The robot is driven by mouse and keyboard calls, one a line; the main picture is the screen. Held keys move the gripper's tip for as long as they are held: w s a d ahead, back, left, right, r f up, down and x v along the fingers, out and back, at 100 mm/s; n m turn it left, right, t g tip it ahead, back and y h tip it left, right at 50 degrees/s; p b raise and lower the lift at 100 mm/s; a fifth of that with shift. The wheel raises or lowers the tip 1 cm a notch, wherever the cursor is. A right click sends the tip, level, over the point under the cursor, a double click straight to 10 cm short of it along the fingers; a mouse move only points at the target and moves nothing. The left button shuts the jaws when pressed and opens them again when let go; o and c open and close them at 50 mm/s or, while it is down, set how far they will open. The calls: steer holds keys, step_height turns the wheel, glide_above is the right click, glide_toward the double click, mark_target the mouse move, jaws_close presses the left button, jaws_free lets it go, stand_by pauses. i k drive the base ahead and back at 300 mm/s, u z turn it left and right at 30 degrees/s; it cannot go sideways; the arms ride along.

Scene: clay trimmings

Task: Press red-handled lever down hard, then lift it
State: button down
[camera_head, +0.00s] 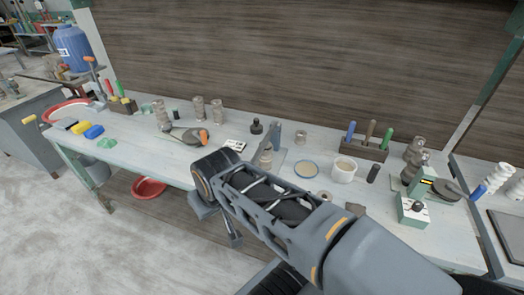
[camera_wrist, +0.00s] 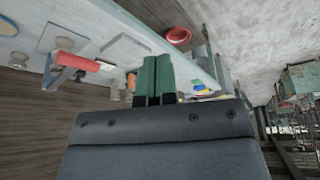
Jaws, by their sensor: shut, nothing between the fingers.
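The red lever handle (camera_wrist: 84,62) shows at the left in the wrist view, a red cylinder lying roughly level on a grey mount. In the head view a grey upright bracket (camera_head: 274,137), apparently part of the lever stand, rises from the bench behind my arm, and the red handle is hidden there. My gripper (camera_wrist: 158,62) shows in the wrist view as two green fingers pressed together, with nothing between them. The fingers are to the right of the handle in that view and apart from it. My arm hides much of the bench front in the head view.
The pale workbench (camera_head: 130,135) holds a white tub (camera_head: 344,169), a blue-rimmed dish (camera_head: 306,169), a tool block (camera_head: 363,149) and a green-and-white box (camera_head: 412,208) to the right. An orange-tipped tool (camera_head: 203,136) lies left. A red bowl (camera_head: 149,187) sits below the bench.

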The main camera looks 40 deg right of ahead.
mark_target(265, 145)
steer(key=z, duration=0.8)
steer(key=k, duration=0.2)
steer(key=z, duration=0.05)
